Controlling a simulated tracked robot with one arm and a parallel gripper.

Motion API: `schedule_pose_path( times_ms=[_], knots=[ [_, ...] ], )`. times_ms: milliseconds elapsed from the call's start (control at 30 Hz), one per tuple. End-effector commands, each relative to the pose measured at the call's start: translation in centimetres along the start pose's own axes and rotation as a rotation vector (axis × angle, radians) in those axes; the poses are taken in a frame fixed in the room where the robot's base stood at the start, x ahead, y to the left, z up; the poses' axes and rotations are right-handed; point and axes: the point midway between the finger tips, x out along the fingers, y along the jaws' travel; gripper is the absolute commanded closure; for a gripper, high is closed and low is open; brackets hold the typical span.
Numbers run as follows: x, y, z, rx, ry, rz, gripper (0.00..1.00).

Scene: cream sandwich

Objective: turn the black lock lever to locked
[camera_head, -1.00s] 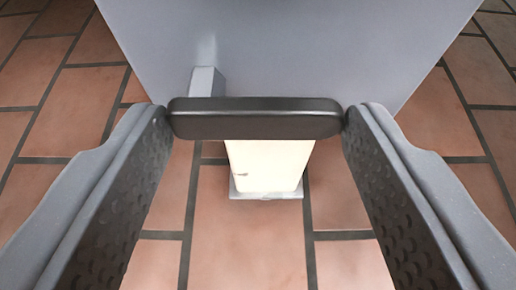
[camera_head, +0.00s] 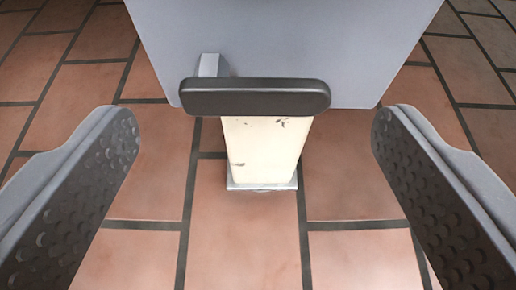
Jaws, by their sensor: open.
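The black lock lever (camera_head: 255,97) lies level across the view, a rounded bar running left to right. Its grey mount (camera_head: 211,66) shows behind its left end, against a grey panel (camera_head: 290,38). My gripper (camera_head: 256,135) is open and empty. Its two fingers stand wide apart, one on each side of the lever and nearer to me, with clear gaps to both lever ends. Neither finger touches the lever.
A cream post (camera_head: 264,150) with a grey foot (camera_head: 262,186) stands on the floor below the lever. The floor (camera_head: 345,190) is reddish tile with dark joints, and it is clear around the post.

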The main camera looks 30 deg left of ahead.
Motion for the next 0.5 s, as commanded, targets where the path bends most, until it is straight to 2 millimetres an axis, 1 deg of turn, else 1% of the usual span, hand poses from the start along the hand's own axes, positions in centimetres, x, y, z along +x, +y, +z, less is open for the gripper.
schedule_pose_path(
  times_ms=[33, 100, 400, 500],
  knots=[
    [-1.0, 0.1, -0.2, -0.001, -0.003, 0.0, 0.23],
    [-2.2, 0.1, -0.1, -0.001, -0.007, 0.001, 0.23],
    [-7.8, 0.0, -0.1, -0.003, -0.006, -0.001, 0.23],
    [-9.4, 0.1, -0.1, -0.003, -0.005, 0.0, 0.23]
  ],
)
